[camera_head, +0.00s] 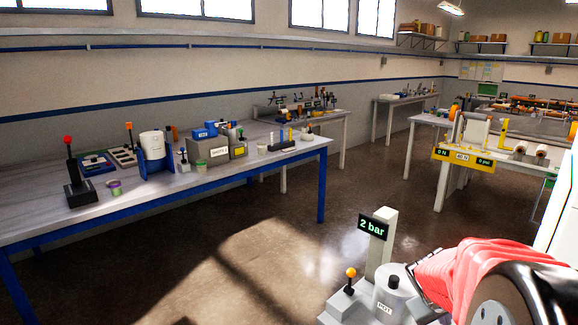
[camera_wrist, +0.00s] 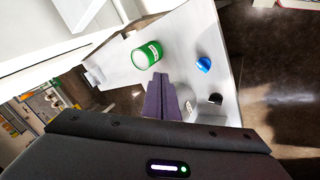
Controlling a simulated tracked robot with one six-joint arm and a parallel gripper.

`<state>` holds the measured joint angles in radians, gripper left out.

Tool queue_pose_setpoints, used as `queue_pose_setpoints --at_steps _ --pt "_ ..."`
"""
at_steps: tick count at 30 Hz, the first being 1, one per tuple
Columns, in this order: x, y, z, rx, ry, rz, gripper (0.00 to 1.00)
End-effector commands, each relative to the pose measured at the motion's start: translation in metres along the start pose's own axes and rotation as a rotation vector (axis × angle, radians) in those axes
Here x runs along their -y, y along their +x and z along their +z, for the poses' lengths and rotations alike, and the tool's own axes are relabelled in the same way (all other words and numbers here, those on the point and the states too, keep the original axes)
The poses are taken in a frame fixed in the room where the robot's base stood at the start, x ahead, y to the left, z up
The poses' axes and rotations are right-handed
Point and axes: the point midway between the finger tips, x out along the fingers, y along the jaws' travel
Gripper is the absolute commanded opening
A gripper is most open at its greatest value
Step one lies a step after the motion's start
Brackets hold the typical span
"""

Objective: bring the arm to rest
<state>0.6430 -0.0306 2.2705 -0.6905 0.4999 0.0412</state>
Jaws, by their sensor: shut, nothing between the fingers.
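My gripper (camera_wrist: 160,78) is shut and empty in the wrist view, its dark fingers pressed together. It is over a pale surface (camera_wrist: 118,62), near a green labelled can (camera_wrist: 141,58), a blue knob-like piece (camera_wrist: 204,64) and a grey labelled cylinder (camera_wrist: 190,104). Its height above the surface cannot be told. In the head view, my red-covered arm reaches in from the lower right, and its end is beside a grey lidded pot (camera_head: 392,300). The fingertips are not clear there.
A lever with an orange ball (camera_head: 351,273) and a "2 bar" display (camera_head: 372,226) stand close to the pot. A long blue-edged bench (camera_head: 140,212) with several containers runs along the left. A yellow-fronted bench (camera_head: 462,160) stands at right. Open floor (camera_head: 250,240) lies between them.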

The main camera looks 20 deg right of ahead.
Motion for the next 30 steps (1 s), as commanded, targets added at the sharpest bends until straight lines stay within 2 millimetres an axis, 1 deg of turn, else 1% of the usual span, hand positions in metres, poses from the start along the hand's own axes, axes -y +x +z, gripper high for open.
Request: queue_pose_setpoints --at_steps 1,3,10,18,24,27,30 --pt "0.012 -0.015 0.003 0.005 0.021 -0.019 0.0" --pt "0.03 -0.032 0.008 0.02 0.053 -0.052 0.0" --pt "0.091 -0.087 0.026 0.046 0.127 -0.178 0.0" --pt "0.16 -0.151 0.046 0.031 0.156 -0.343 0.0" --pt "0.201 -0.196 0.057 -0.026 0.14 -0.453 0.0" --pt "0.216 -0.218 0.059 -0.081 0.12 -0.494 0.0" --pt "0.226 -0.238 0.06 -0.144 0.083 -0.518 0.0"
